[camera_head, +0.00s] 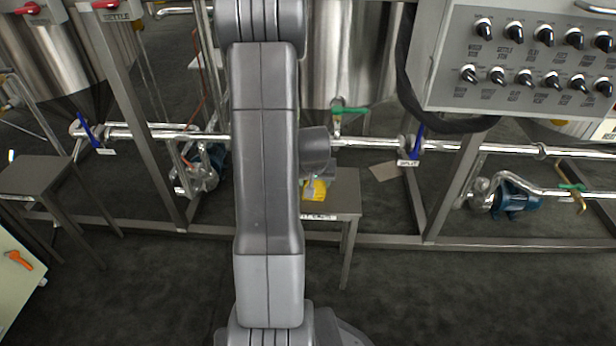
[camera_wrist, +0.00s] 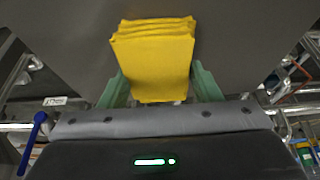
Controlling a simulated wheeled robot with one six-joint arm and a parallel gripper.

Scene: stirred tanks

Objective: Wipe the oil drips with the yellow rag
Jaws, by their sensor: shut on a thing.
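The yellow rag (camera_wrist: 153,58) is a folded, layered cloth between the two green fingers of my gripper (camera_wrist: 158,84). My gripper is shut on it, and the rag sticks out beyond the fingertips. In the head view the yellow rag (camera_head: 314,190) shows beside my arm, over or on a small grey table (camera_head: 345,205). I cannot tell whether the rag touches the tabletop. In the wrist view a plain grey surface (camera_wrist: 240,40) lies behind the rag. My arm hides much of the table, and I make out no oil drips.
Steel tanks (camera_head: 350,60) and pipes (camera_head: 480,148) stand behind the table. A control panel with several knobs (camera_head: 530,60) hangs at upper right. Blue pumps (camera_head: 515,200) sit low behind the frame rail. Another small table (camera_head: 35,175) stands at left. The front floor (camera_head: 480,300) is clear.

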